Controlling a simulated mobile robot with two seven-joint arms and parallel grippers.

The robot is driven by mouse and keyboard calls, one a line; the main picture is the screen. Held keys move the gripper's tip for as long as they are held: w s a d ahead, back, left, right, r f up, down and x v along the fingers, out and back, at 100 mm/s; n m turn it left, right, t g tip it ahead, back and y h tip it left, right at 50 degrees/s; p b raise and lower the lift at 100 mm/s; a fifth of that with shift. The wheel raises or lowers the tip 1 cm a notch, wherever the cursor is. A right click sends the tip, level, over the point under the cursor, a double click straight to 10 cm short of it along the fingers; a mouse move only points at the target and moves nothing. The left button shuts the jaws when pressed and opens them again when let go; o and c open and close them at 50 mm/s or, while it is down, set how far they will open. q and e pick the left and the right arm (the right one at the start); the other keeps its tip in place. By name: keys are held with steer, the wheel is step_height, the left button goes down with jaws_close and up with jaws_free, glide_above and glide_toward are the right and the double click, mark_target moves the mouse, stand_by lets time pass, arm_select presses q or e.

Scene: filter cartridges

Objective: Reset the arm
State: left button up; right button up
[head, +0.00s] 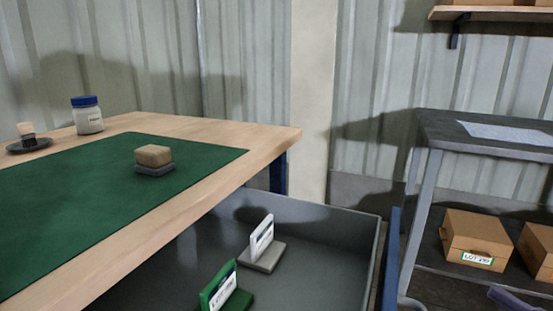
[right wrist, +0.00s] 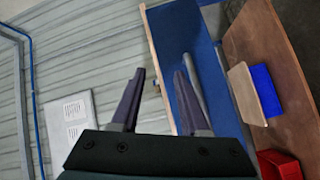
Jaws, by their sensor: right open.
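My right gripper (right wrist: 160,72) shows in the right wrist view, its two dark purple fingers apart with nothing between them. A small purple shape at the lower right edge of the head view may be part of it, but I cannot tell. My left gripper is in neither view. In the head view, a tan block on a grey base (head: 154,157) rests on the green mat (head: 60,220) of the workbench. In the open grey drawer (head: 335,225) stand a white labelled card on a grey base (head: 262,240) and a green labelled holder (head: 222,290).
A white jar with a blue lid (head: 88,115) and a dark dish (head: 29,145) stand on the wooden bench top (head: 230,132). A grey shelf unit (head: 480,140) holds cardboard boxes (head: 477,238) at right. A blue panel (right wrist: 190,55) is close beyond the right gripper's fingers.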

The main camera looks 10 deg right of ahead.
step_height(320, 180, up, 8)
steer(key=w+m+g+h+p, duration=0.2)
steer(key=m+h+p, duration=0.1)
steer(key=m+p, duration=0.3)
steer(key=s+a+r+m+g+p, duration=0.3)
steer(key=s+r+g+p, duration=0.1)
steer(key=r+p, duration=0.45)
steer(key=s+a+r+m+g+p, duration=0.2)
steer(key=s+r+m+g+p, duration=0.15)
steer(key=r+p, duration=0.45)
steer(key=s+a+r+m+g+p, duration=0.2)
steer(key=s+a+r+g+p, duration=0.15)
steer(key=r+p, duration=0.45)
arm_select(q)
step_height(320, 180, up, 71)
steer(key=p, duration=3.7)
arm_select(e)
step_height(320, 180, up, 33)
steer(key=d+h, duration=0.1)
steer(key=shift+s+r, duration=0.2)
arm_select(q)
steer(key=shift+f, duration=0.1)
arm_select(e)
steer(key=shift+d+f, duration=0.1)
